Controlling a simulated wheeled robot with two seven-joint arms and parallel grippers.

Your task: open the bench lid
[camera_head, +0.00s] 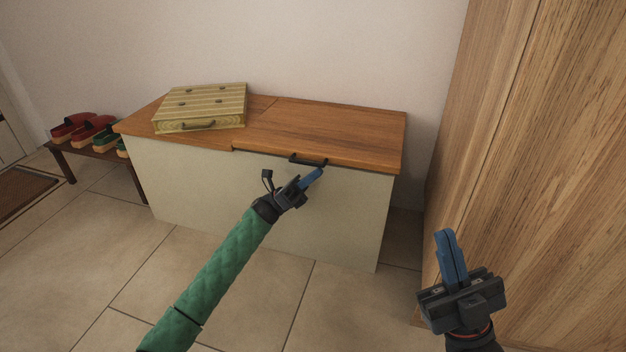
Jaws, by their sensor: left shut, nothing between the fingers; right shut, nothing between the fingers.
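The bench (262,200) has pale front panels and a brown wooden top. Its lid (335,131) is the right section of the top and lies flat, closed. A dark handle (308,160) sits at the lid's front edge. My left gripper (318,173) is shut, with its blue fingertips just below and close to the right end of the handle. I cannot tell whether they touch it. My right gripper (447,236) is shut and empty at the lower right, in front of the wooden cabinet and away from the bench.
A striped case (202,104) with a handle lies on the left section of the bench top. A tall wooden cabinet (540,150) stands at the right. A low shoe rack (98,156) with red and green shoes is at the left. The tiled floor in front is clear.

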